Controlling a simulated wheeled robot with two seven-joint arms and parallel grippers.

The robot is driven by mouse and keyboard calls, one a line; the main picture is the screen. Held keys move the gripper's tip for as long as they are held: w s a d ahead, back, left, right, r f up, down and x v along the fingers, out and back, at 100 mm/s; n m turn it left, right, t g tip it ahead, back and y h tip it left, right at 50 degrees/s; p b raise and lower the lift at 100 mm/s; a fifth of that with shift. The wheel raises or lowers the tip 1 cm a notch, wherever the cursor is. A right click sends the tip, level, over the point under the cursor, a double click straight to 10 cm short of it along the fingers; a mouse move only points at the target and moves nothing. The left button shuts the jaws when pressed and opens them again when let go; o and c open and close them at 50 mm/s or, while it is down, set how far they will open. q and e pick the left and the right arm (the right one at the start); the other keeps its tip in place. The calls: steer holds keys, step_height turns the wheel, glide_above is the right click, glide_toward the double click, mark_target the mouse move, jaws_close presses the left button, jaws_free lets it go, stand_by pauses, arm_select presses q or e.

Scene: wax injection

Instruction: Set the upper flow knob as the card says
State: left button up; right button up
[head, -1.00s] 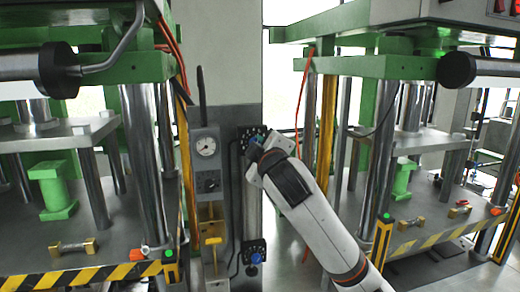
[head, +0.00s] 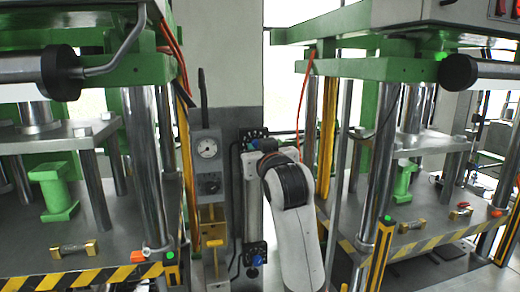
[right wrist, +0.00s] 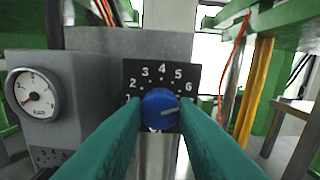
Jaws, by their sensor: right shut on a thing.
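The upper flow knob (right wrist: 160,106) is round and blue, on a black dial plate (right wrist: 188,77) with white numbers; 1 to 6 can be read. A pale line on its face points to the right, toward the lower right of the scale; its exact setting is hard to tell. My right gripper (right wrist: 161,112) is shut on the knob, with a teal finger on each side. In the head view my right arm (head: 294,195) hides most of the knob and fingers. The lower blue knob (head: 254,260) sits on its own black plate below. I cannot make out a card. My left gripper is out of view.
A grey box with a round gauge (head: 207,148) stands left of the dial; the gauge also shows in the right wrist view (right wrist: 34,93). Green presses with steel columns (head: 145,165) flank the panel on both sides.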

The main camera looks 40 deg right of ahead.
steer(key=shift+r+m, duration=0.15)
steer(key=shift+m, duration=0.85)
steer(key=shift+r+m, duration=0.1)
steer(key=shift+m, duration=0.9)
steer(key=o, duration=0.8)
steer(key=shift+o, duration=0.9)
steer(key=shift+w+f, duration=0.15)
steer(key=shift+f, duration=0.05)
steer(key=b+v, duration=0.8)
steer(key=v, duration=0.4)
